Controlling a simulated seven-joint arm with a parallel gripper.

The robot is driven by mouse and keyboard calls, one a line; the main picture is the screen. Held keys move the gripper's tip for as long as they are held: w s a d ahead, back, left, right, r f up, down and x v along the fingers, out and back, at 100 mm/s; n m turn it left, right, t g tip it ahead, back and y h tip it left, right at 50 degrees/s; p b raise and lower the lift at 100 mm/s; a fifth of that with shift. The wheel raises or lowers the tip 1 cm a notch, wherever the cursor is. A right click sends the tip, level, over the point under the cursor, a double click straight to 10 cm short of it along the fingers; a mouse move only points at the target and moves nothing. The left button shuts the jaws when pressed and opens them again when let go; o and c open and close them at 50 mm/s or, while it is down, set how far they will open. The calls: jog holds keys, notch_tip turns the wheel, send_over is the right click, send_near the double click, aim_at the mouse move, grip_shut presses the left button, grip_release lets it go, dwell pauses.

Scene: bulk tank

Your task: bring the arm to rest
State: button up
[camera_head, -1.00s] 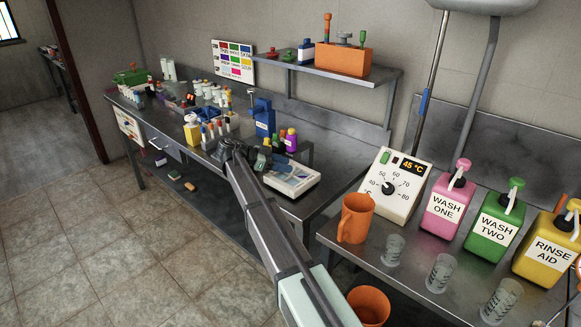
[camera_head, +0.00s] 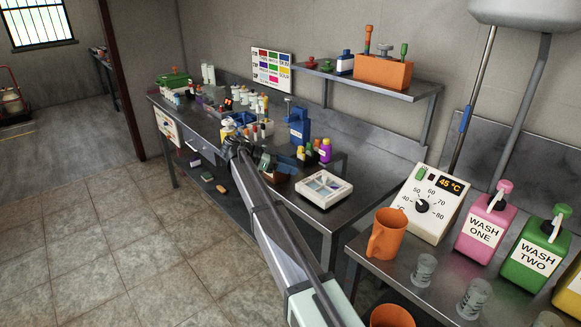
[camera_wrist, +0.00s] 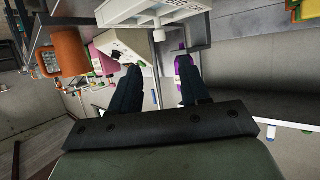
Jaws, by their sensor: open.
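My gripper (camera_head: 234,146) is at the far end of my outstretched arm. In the head view it appears over the front part of the long steel bench (camera_head: 365,180), in front of the small bottles. In the wrist view its two dark fingers (camera_wrist: 158,75) stand apart with nothing held between them. The exact gap between the fingers and the bench goods cannot be told.
Right of my arm are a white tray (camera_head: 324,189), an orange jug (camera_head: 387,235), a temperature box (camera_head: 430,203), clear beakers and a pink wash bottle (camera_head: 486,222). A shelf (camera_head: 358,81) hangs above the bench. The tiled floor (camera_head: 120,240) at left is clear.

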jog(key=shift+a, duration=0.1)
jog(key=s+a+f+n+t+y, duration=0.2)
jog(key=a+f+n+y, duration=0.15)
jog(key=a+f, duration=0.75)
jog(key=s+d+f+n+g+y, duration=0.1)
jog(key=s+d+f+n+g, duration=0.1)
jog(key=s+d+f, duration=0.55)
jog(key=s+d+f+n+g, duration=0.15)
jog(key=s+d+f, duration=0.25)
jog(key=d+f, duration=0.65)
jog(key=s+d+f+n+g+y, duration=0.1)
jog(key=s+d+f+n, duration=0.35)
jog(key=f, duration=0.85)
jog(key=s+d+f+n+g+y, duration=0.1)
jog(key=s+d+f, duration=0.3)
jog(key=s, duration=0.3)
jog(key=s+d+f+g+y, duration=0.1)
jog(key=s+d+f, duration=0.2)
jog(key=s, duration=0.4)
jog(key=s+d+f+n+g+y, duration=0.1)
jog(key=s+d+f+g, duration=0.1)
jog(key=s+d+f, duration=0.35)
jog(key=s+f+n+g+y, duration=0.1)
jog(key=s+y, duration=0.3)
jog(key=s, duration=2.1)
jog(key=shift+s+f+n+g+y, duration=0.15)
jog(key=shift+n+g+y, duration=0.2)
jog(key=shift+n+g, duration=0.4)
